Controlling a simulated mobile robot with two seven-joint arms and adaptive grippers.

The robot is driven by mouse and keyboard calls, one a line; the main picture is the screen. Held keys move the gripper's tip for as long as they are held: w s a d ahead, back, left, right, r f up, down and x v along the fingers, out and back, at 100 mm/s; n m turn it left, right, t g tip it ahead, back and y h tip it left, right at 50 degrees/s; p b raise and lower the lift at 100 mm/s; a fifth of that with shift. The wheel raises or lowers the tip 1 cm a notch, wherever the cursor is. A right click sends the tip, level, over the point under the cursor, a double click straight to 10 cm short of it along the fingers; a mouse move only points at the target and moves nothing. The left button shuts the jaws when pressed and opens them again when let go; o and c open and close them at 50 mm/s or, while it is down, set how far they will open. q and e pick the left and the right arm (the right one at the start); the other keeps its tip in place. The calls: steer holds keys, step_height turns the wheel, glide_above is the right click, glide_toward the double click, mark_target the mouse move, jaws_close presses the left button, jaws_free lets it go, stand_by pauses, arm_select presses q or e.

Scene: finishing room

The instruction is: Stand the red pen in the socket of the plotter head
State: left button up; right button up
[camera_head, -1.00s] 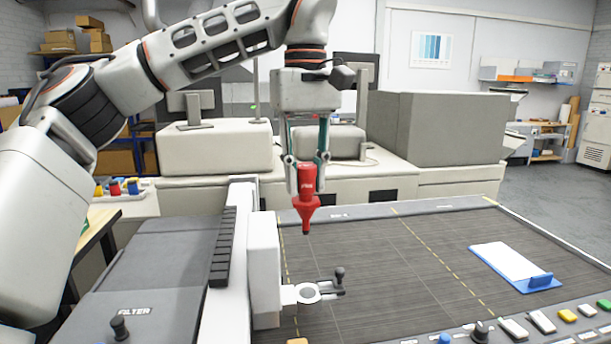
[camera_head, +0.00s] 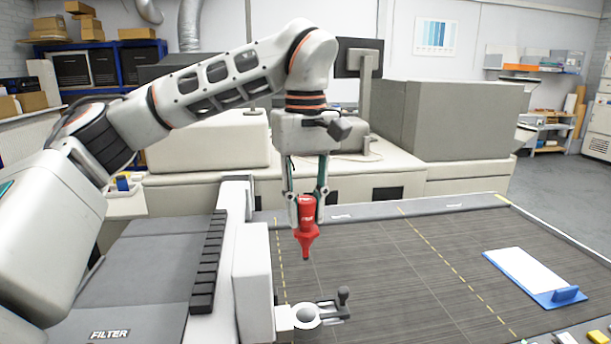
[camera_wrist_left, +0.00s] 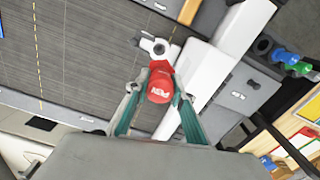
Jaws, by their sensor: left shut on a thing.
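The red pen (camera_head: 307,228) hangs upright, tip down, between the fingers of my left gripper (camera_head: 307,208), which is shut on it. In the left wrist view the round red cap of the pen (camera_wrist_left: 160,88) shows between the two fingers. In the left wrist view the socket (camera_wrist_left: 159,48) lies just past the pen. My right gripper is not in view.
The dark plotter bed (camera_head: 400,270) spreads to the right, mostly clear. A blue clipboard with white paper (camera_head: 528,272) lies on it. A grey cover marked FILTER (camera_head: 120,290) is at left. A grey box (camera_head: 450,120) stands behind.

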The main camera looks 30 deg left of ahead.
mark_target(306, 235)
arm_select(q)
steer(key=f, duration=0.5)
steer(key=shift+w+a, duration=0.15)
steer(key=shift+w, duration=0.2)
steer(key=shift+s+f, duration=0.15)
steer(key=shift+f, duration=3.25)
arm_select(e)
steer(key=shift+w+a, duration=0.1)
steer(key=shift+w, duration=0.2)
arm_select(q)
steer(key=shift+f, duration=0.15)
step_height(306, 235, down, 3)
steer(key=shift+r+b, duration=0.2)
steer(key=shift+b, duration=0.25)
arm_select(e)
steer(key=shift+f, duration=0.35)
arm_select(q)
steer(key=shift+f, duration=0.15)
